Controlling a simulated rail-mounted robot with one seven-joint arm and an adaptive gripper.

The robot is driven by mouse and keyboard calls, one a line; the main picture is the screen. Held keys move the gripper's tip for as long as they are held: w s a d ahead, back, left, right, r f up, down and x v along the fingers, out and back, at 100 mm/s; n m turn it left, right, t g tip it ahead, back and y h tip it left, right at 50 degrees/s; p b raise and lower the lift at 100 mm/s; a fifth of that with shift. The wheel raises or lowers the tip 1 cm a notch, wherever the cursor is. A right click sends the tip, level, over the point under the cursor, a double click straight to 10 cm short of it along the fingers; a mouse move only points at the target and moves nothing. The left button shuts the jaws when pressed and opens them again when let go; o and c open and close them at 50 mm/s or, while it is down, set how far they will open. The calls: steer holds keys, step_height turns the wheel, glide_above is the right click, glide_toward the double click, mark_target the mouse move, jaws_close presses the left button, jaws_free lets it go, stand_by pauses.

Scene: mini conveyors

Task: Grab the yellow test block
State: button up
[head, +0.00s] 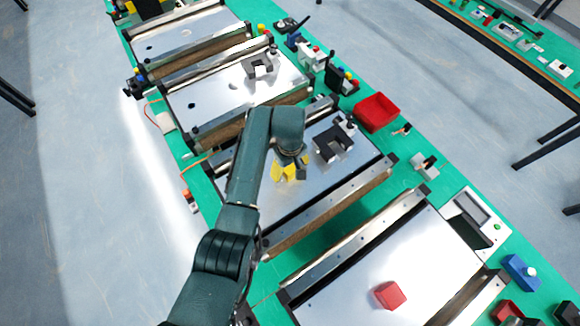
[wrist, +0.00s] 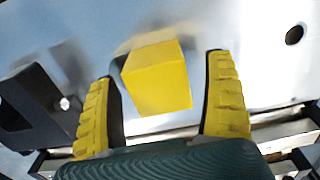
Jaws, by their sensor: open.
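The yellow test block (wrist: 157,78) lies on the shiny metal conveyor surface in the wrist view. It appears between the two yellow ribbed fingers of my gripper (wrist: 160,72), with a gap on either side. My gripper is open and holds nothing. In the head view my gripper (head: 290,170) is low over the third conveyor from the top. Yellow patches show there, but I cannot tell block from fingers.
A dark grey bracket (head: 334,143) stands on the same conveyor, right of my gripper; it also shows at the left of the wrist view (wrist: 36,105). A red block (head: 389,295) lies on the nearest conveyor. A red bin (head: 376,111) stands on the green table.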

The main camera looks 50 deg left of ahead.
steer(key=shift+f, duration=0.85)
steer(key=c, duration=1.4)
steer(key=shift+o, duration=0.2)
steer(key=shift+r, duration=0.1)
